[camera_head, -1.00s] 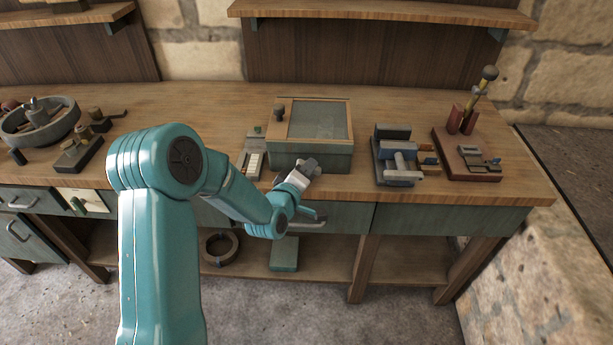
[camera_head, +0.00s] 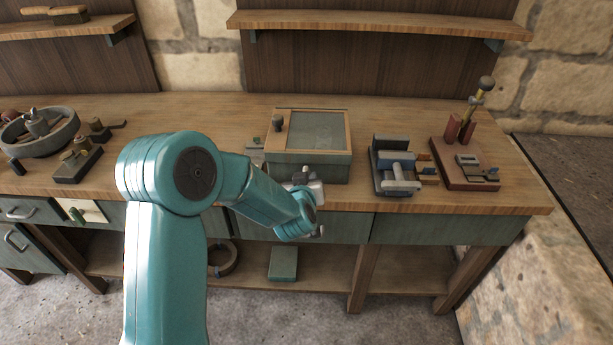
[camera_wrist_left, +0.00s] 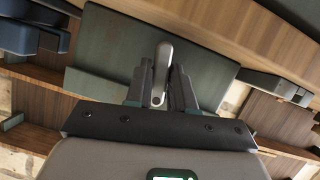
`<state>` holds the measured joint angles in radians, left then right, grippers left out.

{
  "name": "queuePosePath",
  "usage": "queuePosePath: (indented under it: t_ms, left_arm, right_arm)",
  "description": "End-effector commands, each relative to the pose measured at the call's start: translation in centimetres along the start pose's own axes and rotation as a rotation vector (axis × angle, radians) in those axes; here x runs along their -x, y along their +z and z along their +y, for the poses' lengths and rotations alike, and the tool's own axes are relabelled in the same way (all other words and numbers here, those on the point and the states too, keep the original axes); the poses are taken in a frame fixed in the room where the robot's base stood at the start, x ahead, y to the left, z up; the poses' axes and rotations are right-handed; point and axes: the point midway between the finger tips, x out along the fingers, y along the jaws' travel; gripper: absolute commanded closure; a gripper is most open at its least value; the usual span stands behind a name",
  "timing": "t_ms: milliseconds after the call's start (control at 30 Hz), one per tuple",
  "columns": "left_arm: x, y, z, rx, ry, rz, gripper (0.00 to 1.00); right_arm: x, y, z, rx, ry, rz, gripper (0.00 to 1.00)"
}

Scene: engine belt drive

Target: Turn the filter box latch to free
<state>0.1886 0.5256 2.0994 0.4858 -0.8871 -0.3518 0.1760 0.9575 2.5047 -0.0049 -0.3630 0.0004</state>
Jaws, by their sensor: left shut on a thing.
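The filter box (camera_head: 312,167) is a green box on the bench with a wood-framed mesh lid. It also shows in the left wrist view (camera_wrist_left: 215,75) as a dark green face. My left gripper (camera_head: 307,178) is at the front of the box. In the left wrist view, my left gripper (camera_wrist_left: 160,88) has its two fingers closed on the latch (camera_wrist_left: 164,58), a grey rounded lever standing lengthwise between them. My right gripper is not in view.
A grey and blue clamp-like fixture (camera_head: 396,168) and a reddish base (camera_head: 468,174) with upright parts stand right of the box. A round grey tray (camera_head: 62,138) is at the far left. Drawers (camera_head: 440,232) lie below the bench edge.

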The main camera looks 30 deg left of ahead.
Motion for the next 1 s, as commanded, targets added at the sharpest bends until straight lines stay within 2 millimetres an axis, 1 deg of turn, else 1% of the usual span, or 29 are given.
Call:
queuePosePath:
  t_ms: [33, 100, 400, 967, 1000]
  left_arm:
    - [0.1, -0.3, 0.2, -0.028, -0.011, 0.003, 1.0]
    - [0.1, -0.4, 0.2, -0.065, -0.027, 0.004, 1.0]
    - [0.0, -0.3, 0.2, -0.166, -0.069, 0.007, 1.0]
    - [-0.1, -0.3, 0.1, -0.188, -0.078, 0.009, 1.0]
    - [-0.1, -0.3, 0.1, -0.188, -0.078, 0.009, 0.64]
  right_arm:
    - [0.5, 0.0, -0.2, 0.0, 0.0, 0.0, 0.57]
    - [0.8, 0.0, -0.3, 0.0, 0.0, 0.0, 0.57]
    - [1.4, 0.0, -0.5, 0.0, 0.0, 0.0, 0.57]
    - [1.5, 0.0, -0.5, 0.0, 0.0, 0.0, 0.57]
    - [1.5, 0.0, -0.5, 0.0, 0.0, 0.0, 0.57]
